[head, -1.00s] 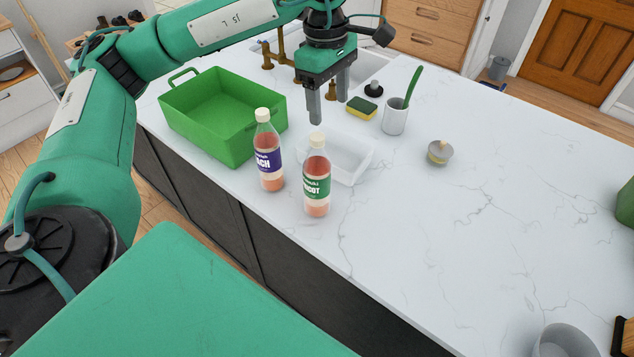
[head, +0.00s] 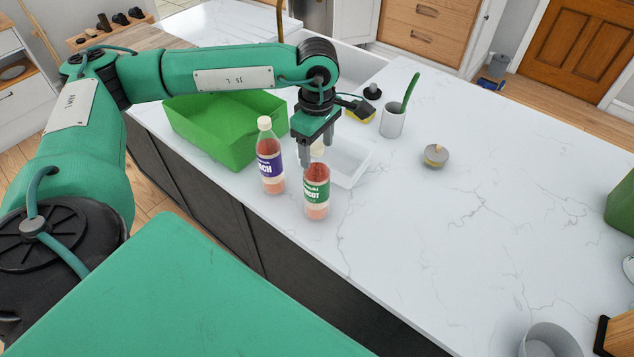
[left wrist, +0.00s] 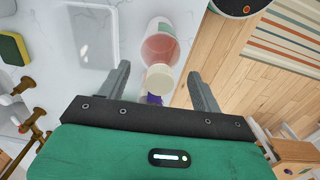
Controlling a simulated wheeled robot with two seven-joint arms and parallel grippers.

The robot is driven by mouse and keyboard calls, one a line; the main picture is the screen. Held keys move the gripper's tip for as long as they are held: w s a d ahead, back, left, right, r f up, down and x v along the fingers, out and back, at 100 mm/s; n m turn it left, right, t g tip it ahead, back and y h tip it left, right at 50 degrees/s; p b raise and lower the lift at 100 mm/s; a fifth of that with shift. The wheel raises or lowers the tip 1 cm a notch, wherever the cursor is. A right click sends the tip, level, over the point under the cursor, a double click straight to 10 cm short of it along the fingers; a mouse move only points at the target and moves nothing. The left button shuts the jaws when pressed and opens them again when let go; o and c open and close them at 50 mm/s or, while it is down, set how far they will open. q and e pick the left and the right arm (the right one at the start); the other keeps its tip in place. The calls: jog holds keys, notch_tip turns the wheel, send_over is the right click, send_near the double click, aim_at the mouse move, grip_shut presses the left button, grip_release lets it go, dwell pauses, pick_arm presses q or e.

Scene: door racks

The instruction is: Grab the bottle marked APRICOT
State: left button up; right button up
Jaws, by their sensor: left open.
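The APRICOT bottle (head: 317,192), with a green label ending in "COT" and reddish contents, stands upright near the counter's front edge. My left gripper (head: 316,150) is open and points down at its top, hiding part of the neck and cap. In the left wrist view the pale cap and reddish body of the bottle (left wrist: 161,48) show between and beyond the open fingers (left wrist: 159,72). The bottle with a purple label ending in "ACH" (head: 270,165) stands just left of it; a bit of purple shows below the cap in the wrist view. My right gripper is out of view.
A green bin (head: 222,150) stands behind and left of the bottles. A clear tray (head: 350,165) lies right behind the APRICOT bottle. A white cup with a green brush (head: 393,120) and a small lidded pot (head: 435,156) stand farther right. The counter to the right is mostly clear.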

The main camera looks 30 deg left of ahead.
aim_at(317, 182)
pick_arm(q)
jog(key=shift+f+p, duration=0.4)
jog(key=shift+f, duration=0.95)
jog(key=shift+c, duration=0.5)
jog(key=shift+r, duration=0.1)
grip_shut()
